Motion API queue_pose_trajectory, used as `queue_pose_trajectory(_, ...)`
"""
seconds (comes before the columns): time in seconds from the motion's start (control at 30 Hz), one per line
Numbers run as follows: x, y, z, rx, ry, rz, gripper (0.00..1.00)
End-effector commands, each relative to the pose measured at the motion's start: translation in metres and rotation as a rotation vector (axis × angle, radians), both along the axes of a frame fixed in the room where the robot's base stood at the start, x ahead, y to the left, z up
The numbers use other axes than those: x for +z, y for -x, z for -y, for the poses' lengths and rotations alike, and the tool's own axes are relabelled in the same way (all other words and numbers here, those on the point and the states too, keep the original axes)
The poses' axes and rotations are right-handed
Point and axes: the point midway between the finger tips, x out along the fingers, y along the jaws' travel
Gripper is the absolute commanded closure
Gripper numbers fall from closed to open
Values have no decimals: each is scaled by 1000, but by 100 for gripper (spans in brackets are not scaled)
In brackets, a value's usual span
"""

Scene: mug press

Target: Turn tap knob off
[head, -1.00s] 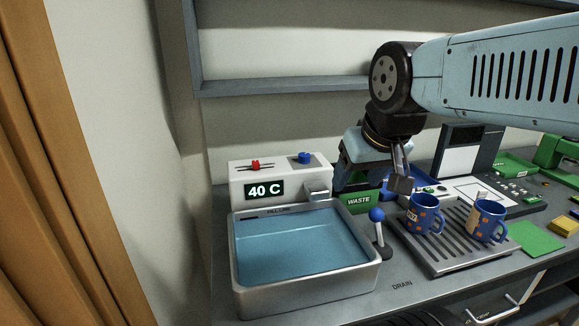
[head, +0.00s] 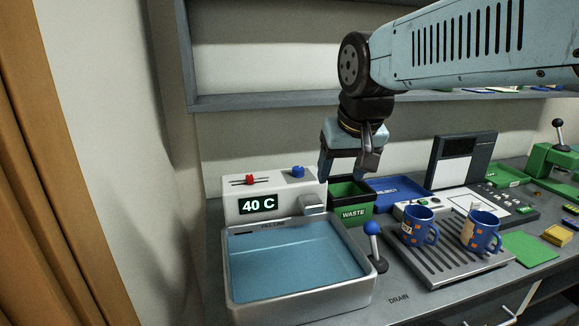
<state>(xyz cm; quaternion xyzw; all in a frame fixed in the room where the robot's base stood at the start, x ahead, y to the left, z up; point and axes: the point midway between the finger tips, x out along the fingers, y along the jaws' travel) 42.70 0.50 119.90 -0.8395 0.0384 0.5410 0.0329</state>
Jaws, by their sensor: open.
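The tap knob is a small blue knob (head: 298,172) on top of the white tap unit (head: 270,197), right of a red slider (head: 250,179). The unit's display reads 40 C. A grey spout (head: 312,203) juts from its front right over the basin (head: 366,297), which holds blue water (head: 295,258). My gripper (head: 346,178) points down, open and empty. It is right of the blue knob, apart from it, and appears above the green waste bin (head: 352,214). No part of the knob is hidden.
A lever with a blue ball (head: 372,229) stands right of the basin. Two blue mugs (head: 418,227) (head: 482,232) stand on a slatted drain rack (head: 440,262). A blue reject tray (head: 398,190) lies behind. A grey shelf (head: 270,100) runs along the wall above.

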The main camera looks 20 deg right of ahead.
Motion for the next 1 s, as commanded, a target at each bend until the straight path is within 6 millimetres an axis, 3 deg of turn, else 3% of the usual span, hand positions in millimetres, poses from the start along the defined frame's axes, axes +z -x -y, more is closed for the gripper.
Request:
queue_pose_trajectory(0.43, 34, -98, -7, -229, -47, -148, 37)
queue_pose_trajectory(1.0, 34, -222, -4, -507, -123, -318, 37)
